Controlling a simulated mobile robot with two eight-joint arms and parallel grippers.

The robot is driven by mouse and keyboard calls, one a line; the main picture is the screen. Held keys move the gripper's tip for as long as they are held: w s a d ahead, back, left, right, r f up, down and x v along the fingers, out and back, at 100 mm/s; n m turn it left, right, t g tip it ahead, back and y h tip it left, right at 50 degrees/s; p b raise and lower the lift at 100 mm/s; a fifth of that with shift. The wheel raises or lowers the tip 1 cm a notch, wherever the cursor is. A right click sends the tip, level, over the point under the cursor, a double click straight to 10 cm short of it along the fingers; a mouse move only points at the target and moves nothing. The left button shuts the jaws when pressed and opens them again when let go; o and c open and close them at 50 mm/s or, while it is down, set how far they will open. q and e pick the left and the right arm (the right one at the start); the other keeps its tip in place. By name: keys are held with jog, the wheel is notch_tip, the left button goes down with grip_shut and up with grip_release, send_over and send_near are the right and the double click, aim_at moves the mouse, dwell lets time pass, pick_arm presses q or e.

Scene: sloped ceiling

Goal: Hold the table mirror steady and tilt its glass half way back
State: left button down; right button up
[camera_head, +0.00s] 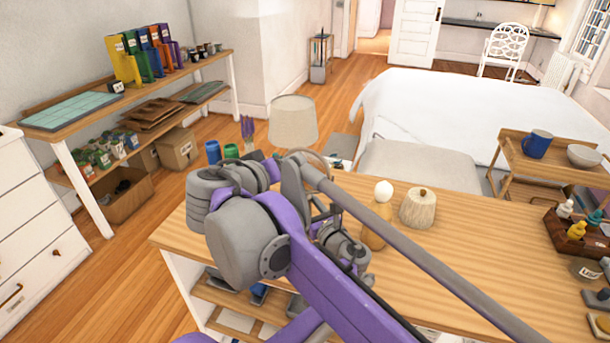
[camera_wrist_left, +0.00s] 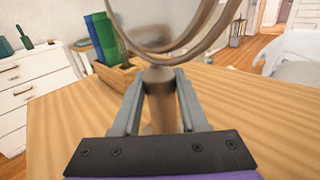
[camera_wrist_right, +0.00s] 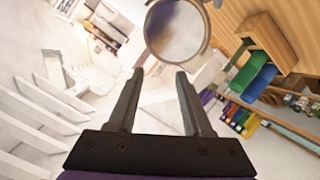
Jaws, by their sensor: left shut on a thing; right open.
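The table mirror has a round glass (camera_wrist_left: 160,14) in a ring-shaped frame on a wooden post (camera_wrist_left: 160,100). In the left wrist view my left gripper (camera_wrist_left: 161,76) is shut on the post, one finger on each side, below the ring. In the right wrist view the round glass (camera_wrist_right: 177,30) shows at the top centre. My right gripper (camera_wrist_right: 157,74) is open and empty, its fingertips just short of the lower rim in the picture; I see no contact. In the head view my arms largely hide the mirror and both gripper tips. The glass's exact tilt cannot be told.
The wooden tabletop (camera_head: 470,250) carries a cream lidded pot (camera_head: 418,207) and a dark wooden tray of bottles (camera_head: 578,232) at the right. A wooden holder with blue and green items (camera_wrist_left: 112,70) stands close behind the mirror's left side. Bare tabletop lies between pot and tray.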

aim_at(308, 161)
jog(key=shift+f, duration=0.1)
jog(key=c, duration=0.3)
jog(key=shift+w+d+f+n, duration=0.15)
jog(key=shift+w+d+n, duration=0.05)
jog(key=shift+d+n, duration=0.1)
jog(key=shift+c, duration=1.2)
jog(key=d+f+n+y, duration=0.1)
jog(key=w+d+n+y, duration=0.1)
jog(key=n, duration=0.1)
jog(key=f+n+t+y, duration=0.1)
jog(key=n, duration=0.1)
jog(key=shift+w+d+f+y, duration=0.15)
jog(key=shift+d+f+y, duration=0.15)
jog(key=shift+d+f, duration=0.1)
grip_shut()
jog(key=s+d+n+t+y, duration=0.2)
jog(key=s+d+n+y, duration=0.3)
jog(key=s+n+y, duration=0.7)
jog(key=w+a+n, duration=0.1)
jog(key=w, duration=0.4)
jog(key=w+a+n+h, duration=0.1)
jog(key=w, duration=0.4)
jog(key=w+a+n+h, duration=0.1)
jog(key=w+a, duration=0.1)
jog(key=w, duration=0.3)
jog(key=shift+w+f, duration=0.25)
jog(key=shift+w+d, duration=0.2)
jog(key=shift+w, duration=0.45)
